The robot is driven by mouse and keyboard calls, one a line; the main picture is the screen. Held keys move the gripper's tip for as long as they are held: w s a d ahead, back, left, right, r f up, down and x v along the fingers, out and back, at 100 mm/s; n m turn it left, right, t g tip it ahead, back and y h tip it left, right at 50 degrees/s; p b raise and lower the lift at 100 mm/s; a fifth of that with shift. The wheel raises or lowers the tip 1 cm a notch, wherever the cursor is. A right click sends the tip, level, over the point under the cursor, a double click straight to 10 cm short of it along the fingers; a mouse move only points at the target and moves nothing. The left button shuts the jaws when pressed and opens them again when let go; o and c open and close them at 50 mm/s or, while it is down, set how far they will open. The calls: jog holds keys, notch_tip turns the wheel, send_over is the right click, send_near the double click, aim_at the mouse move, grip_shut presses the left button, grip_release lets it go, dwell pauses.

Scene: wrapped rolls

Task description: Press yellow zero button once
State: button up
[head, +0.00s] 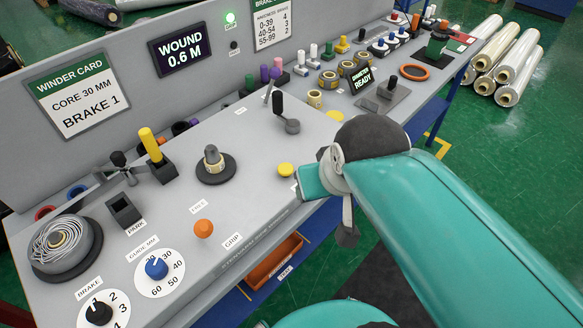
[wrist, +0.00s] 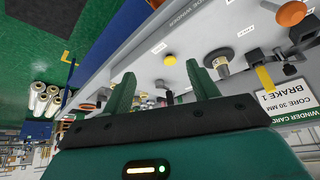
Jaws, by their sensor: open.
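The yellow button (head: 286,170) is a round cap on the grey bench top, right of the dark-based spool post (head: 213,163). It also shows in the wrist view (wrist: 170,59), just beyond and between my fingertips in the picture. My gripper (wrist: 160,69) is open, with two green fingers apart and nothing between them. In the head view the teal end of my arm is just right of the button and apart from it in the picture. The fingers are largely hidden there. A small label beside the button is too small to read.
An orange knob (head: 203,228) sits left of the button, and a black lever (head: 279,112) stands behind it. A blue dial (head: 156,267) and a black brake dial (head: 98,311) are at front left. Bench top around the button is clear.

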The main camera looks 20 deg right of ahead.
jog(key=shift+a, duration=0.2)
